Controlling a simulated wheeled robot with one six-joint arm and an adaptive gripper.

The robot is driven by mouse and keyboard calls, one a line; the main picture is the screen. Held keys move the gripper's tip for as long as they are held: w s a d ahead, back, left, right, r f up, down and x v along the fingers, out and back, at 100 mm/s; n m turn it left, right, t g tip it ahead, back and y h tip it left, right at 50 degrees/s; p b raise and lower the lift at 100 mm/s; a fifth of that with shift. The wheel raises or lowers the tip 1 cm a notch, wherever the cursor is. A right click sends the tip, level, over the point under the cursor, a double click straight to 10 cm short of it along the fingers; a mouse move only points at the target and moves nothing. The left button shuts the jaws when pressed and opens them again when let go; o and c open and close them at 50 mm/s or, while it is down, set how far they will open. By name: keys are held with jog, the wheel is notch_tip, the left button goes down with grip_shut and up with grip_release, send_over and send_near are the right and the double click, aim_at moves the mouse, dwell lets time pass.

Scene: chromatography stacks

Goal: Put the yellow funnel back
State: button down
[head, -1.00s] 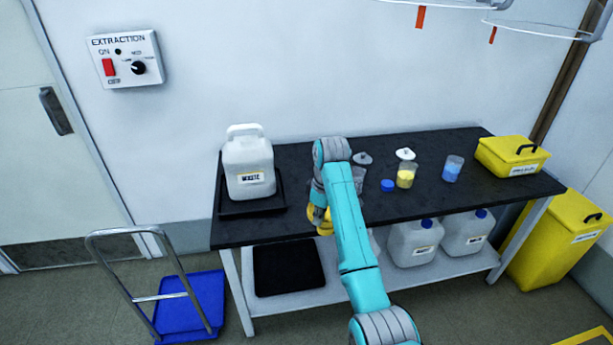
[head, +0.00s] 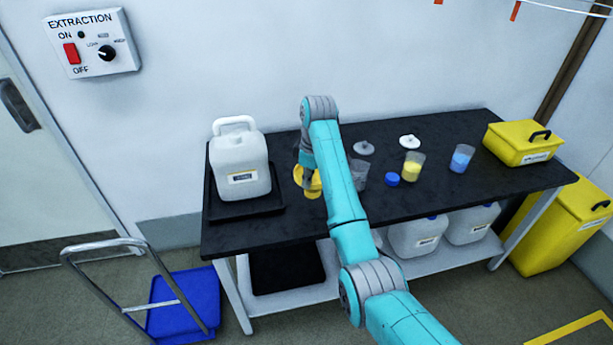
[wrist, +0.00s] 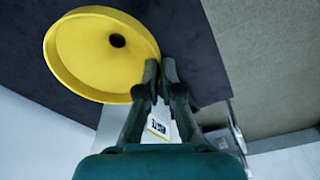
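The yellow funnel (head: 314,188) shows in the head view over the black bench top, just right of the white waste container, partly hidden by my arm. In the wrist view the funnel (wrist: 85,50) shows its wide round mouth and dark centre hole. My gripper (wrist: 160,66) has its fingertips close together at the funnel's rim and is shut on it. The white waste container (head: 240,170) stands on a black tray (head: 232,210) at the bench's left end. Its label shows between my fingers in the wrist view. I cannot tell how high the funnel is above the bench.
On the bench (head: 420,200) stand a grey-toned beaker (head: 360,172), a blue cap (head: 393,180), beakers with yellow (head: 412,165) and blue (head: 461,159) contents, two pale lids, and a yellow box (head: 522,144). A blue trolley (head: 185,305) stands front left. The bench's front middle is clear.

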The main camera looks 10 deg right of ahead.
jog(key=shift+f, duration=3.1)
jog(key=c, duration=1.2)
grip_release()
jog(key=shift+c, duration=0.2)
jog(key=shift+r, duration=0.1)
